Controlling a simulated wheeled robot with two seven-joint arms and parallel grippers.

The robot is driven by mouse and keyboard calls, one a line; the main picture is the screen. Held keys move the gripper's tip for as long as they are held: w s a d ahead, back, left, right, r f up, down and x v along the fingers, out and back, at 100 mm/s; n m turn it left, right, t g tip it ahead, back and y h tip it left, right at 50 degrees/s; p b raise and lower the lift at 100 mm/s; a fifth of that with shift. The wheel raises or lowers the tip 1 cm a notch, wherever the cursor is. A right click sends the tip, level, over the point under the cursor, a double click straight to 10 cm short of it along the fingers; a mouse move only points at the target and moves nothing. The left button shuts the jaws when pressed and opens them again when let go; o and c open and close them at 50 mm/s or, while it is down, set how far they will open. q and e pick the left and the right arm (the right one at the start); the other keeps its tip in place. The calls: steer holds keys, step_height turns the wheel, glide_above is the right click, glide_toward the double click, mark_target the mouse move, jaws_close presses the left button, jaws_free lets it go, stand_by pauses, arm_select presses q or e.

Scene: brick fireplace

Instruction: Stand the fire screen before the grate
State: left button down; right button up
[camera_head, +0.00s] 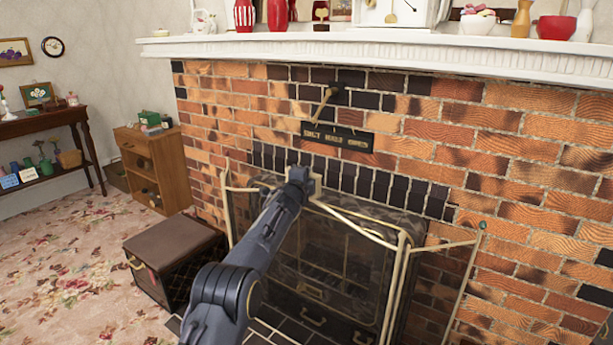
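The fire screen (390,285) is a folding screen with pale brass rails and dark see-through mesh. It stands upright in front of the dark fireplace opening, its right wing (446,245) angled out toward the brick wall. The grate (315,268) shows dimly through the mesh. My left arm crosses in front of the screen from the lower left. My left gripper (304,180) is at the screen's top rail, near its middle-left. Its fingers are too small and dark to show whether they are closed on the rail. My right gripper is out of view.
A brown box (170,248) sits on the floor left of the hearth. A wooden cabinet (155,168) and a dark side table (40,122) stand farther left. A white mantel (380,48) with vases and a clock runs above. The floral carpet (75,270) is open at left.

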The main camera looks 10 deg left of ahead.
arm_select(q)
steer(key=shift+b, duration=0.35)
stand_by(0.4)
steer(key=shift+s+d, duration=0.1)
steer(key=shift+s, duration=0.05)
stand_by(0.4)
steer(key=c, duration=1.5)
jaws_free()
steer(key=shift+r, duration=0.1)
steer(key=shift+o, duration=0.7)
steer(key=shift+f, duration=0.75)
steer(key=shift+o, duration=1.2)
steer(key=shift+r, duration=0.15)
steer(key=shift+r, duration=0.1)
